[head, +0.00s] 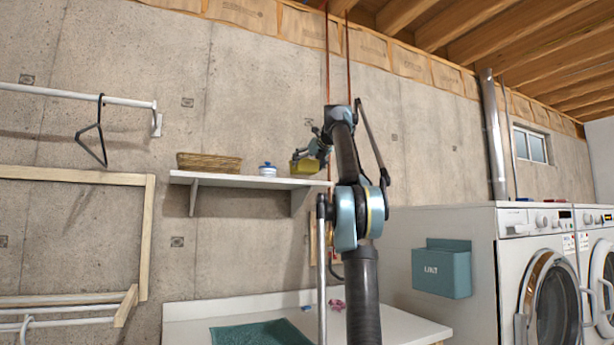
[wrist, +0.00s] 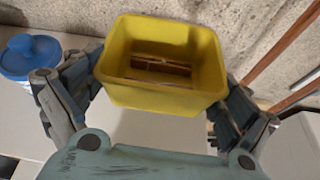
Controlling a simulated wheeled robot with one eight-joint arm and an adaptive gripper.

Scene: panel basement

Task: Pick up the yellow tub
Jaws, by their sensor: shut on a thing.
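The yellow tub (wrist: 165,98) is open-topped and roughly square. In the wrist view it sits between the two fingers of my gripper (wrist: 160,110), which is shut on its sides. Some brown, slat-like shapes show inside the tub. In the head view the tub (head: 304,166) is at the right end of the white wall shelf (head: 250,181), partly hidden by my gripper (head: 312,155). I cannot tell whether the tub touches the shelf or is just above it.
A white jar with a blue lid (head: 267,169) stands on the shelf left of the tub; it also shows in the wrist view (wrist: 30,58). A wicker basket (head: 208,162) is farther left. Below are a white counter (head: 400,325) with a green cloth (head: 262,333) and washing machines (head: 545,270).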

